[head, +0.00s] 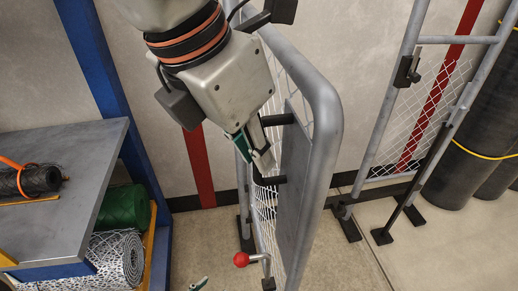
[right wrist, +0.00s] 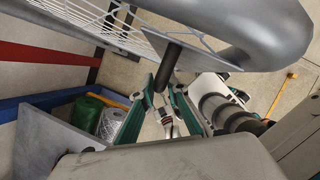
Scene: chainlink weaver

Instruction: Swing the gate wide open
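The gate (head: 325,110), a grey tubular frame with wire mesh and a flat plate, stands swung out from the fence line toward me. Its black pull handle (head: 277,120) sticks out from the plate on the left side. My right gripper (head: 251,152) is at this handle, its fingers on either side of the grip bar and apparently closed on it; the fingers hide most of the bar. In the right wrist view a dark handle post (right wrist: 170,62) runs down between the fingertips.
A grey-topped bench (head: 90,190) with rolls stands at left beside a blue post (head: 85,40). A red-knobbed lever (head: 241,259) is low by the gate. A fixed frame with a black latch (head: 407,72) and dark rolls (head: 470,150) stand at right. Floor between is clear.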

